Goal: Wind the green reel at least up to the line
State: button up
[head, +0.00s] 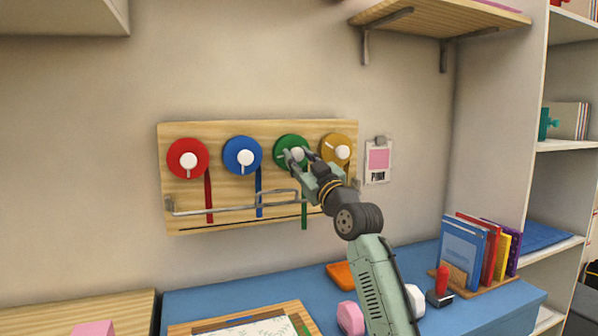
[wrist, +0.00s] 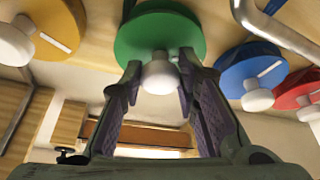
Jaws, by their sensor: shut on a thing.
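The green reel (head: 283,145) is third from the left on a wooden wall board (head: 272,133). Its green ribbon (head: 304,210) hangs down, its lower end below the dark line (head: 240,223) near the board's bottom edge. My gripper (head: 298,155) is at the reel's front, shut on its white knob. In the wrist view the green reel (wrist: 150,32) is at top centre, with the white knob (wrist: 159,77) between the fingers of my gripper (wrist: 160,72). The fingers hide part of the reel in the head view.
A red reel (head: 176,158), a blue reel (head: 232,148) and a yellow reel (head: 333,143) share the board. A bent metal rail (head: 235,208) crosses in front of it. A pink card (head: 378,159) hangs to the right. Books (head: 462,250) stand on the blue desk below.

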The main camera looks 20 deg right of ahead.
jog(key=n+y+b, duration=0.1)
jog(key=n, duration=0.3)
jog(key=shift+g+y, duration=0.4)
jog(key=n, duration=0.2)
jog(key=n+g+y, duration=0.1)
jog(key=n, duration=0.1)
jog(key=shift+d+r+n+y+p, duration=0.15)
jog(key=shift+r+n+y+p, duration=0.05)
jog(key=shift+n+y+p, duration=0.15)
jog(key=n+g+p, duration=0.2)
jog(key=n, duration=0.2)
jog(key=shift+r, duration=0.2)
jog(key=n+g+p, duration=0.2)
jog(key=n, duration=0.2)
jog(key=shift+d+n+p, duration=0.1)
jog(key=shift+n+p, duration=0.2)
jog(key=shift+n, duration=0.05)
jog(key=o, duration=1.2)
